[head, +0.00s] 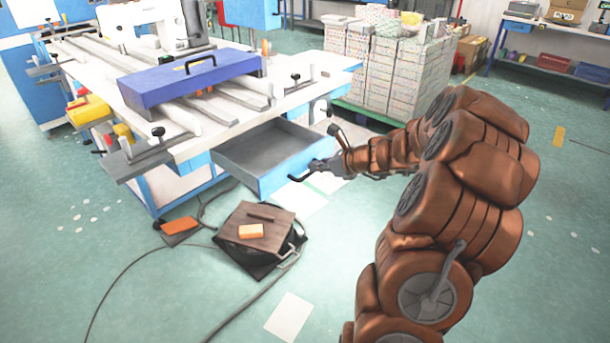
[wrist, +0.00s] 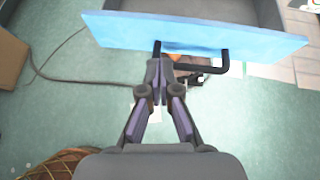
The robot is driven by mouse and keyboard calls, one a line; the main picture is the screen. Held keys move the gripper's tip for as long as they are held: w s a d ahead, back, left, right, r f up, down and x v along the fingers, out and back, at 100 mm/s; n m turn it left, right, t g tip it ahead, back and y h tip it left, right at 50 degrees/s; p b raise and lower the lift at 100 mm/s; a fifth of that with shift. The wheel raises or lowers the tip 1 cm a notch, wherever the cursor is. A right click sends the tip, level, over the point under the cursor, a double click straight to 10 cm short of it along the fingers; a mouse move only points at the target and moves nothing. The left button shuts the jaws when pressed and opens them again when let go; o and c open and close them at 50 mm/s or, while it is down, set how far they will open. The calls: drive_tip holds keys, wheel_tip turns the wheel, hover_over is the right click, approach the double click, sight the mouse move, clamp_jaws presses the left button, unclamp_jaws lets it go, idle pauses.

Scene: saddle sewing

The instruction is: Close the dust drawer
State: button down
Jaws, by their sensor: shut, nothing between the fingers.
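The dust drawer (head: 258,176) is a grey tray with a blue front, and it stands pulled out from under the white sewing table. In the wrist view its blue front panel (wrist: 200,38) crosses the top, with a black bar handle (wrist: 222,66) on it. My gripper (head: 312,169) is at the drawer front, near the handle. In the wrist view my gripper (wrist: 160,66) is shut, its fingertips close to the left part of the handle. Nothing shows between the fingers. I cannot tell whether the fingertips touch the handle.
The sewing table (head: 210,145) carries a blue case (head: 190,77) and a white sewing machine (head: 140,30). A dark box with a brown lid (head: 258,222) and cables lie on the floor below the drawer. Stacked cartons (head: 385,70) stand behind. The floor at the front left is mostly clear.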

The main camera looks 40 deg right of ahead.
sight(299, 168)
drive_tip(key=shift+m+h, duration=0.5)
drive_tip(key=shift+m, duration=0.4)
drive_tip(key=w+f, duration=0.2)
drive_tip(key=w+d+f, duration=0.1)
drive_tip(key=w+f, duration=0.1)
drive_tip(key=w, duration=0.1)
drive_tip(key=w+f, duration=0.2)
drive_tip(key=w, duration=0.1)
drive_tip(key=shift+d+f+b, duration=0.2)
drive_tip(key=shift+d+b, duration=0.15)
drive_tip(key=shift+w, duration=0.1)
